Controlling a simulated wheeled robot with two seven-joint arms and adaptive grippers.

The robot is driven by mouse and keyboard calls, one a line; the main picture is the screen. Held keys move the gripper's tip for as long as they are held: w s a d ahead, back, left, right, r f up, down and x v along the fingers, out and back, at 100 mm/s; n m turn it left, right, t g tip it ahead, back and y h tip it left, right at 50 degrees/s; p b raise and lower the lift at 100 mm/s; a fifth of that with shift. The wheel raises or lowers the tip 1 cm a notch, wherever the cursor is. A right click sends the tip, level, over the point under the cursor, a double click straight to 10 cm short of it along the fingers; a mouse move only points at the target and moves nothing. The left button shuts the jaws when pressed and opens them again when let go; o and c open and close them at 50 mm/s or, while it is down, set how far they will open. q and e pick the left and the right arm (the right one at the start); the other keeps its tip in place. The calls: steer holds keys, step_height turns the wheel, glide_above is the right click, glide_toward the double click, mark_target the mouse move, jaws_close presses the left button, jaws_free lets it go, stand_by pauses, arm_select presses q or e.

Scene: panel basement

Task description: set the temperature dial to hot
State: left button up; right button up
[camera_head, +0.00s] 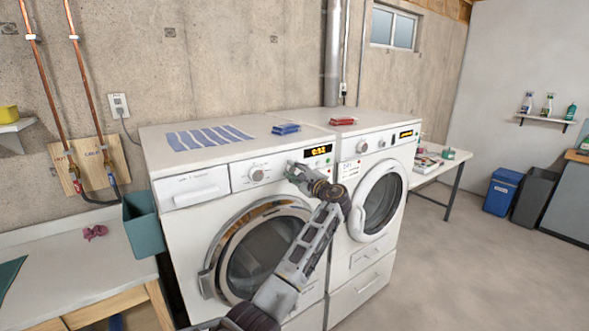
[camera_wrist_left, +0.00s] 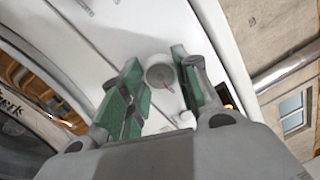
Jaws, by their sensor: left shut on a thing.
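The temperature dial (camera_wrist_left: 159,74) is a small round grey knob with a red mark on the white front panel of the left washing machine. In the wrist view it sits between the green pads of my left gripper (camera_wrist_left: 160,68), which is shut on it. The mark points toward the lower right of that view; I cannot read a scale around it. In the head view my left gripper (camera_head: 295,170) is at the panel, between a larger knob (camera_head: 257,174) and the lit display (camera_head: 318,151), and it hides the dial. My right gripper is not in view.
A second white machine (camera_head: 361,175) stands right beside the washing machine (camera_head: 190,222). Blue (camera_head: 286,128) and red (camera_head: 342,121) items and a striped cloth (camera_head: 210,137) lie on top. A teal bin (camera_head: 142,217) stands at the left. The floor (camera_head: 455,270) at the right is clear.

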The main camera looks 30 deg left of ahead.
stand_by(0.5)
arm_select(q)
steer(key=o, duration=1)
steer(key=shift+w+d+f, duration=0.1)
steer(key=shift+w, duration=0.05)
steer(key=shift+v, duration=6)
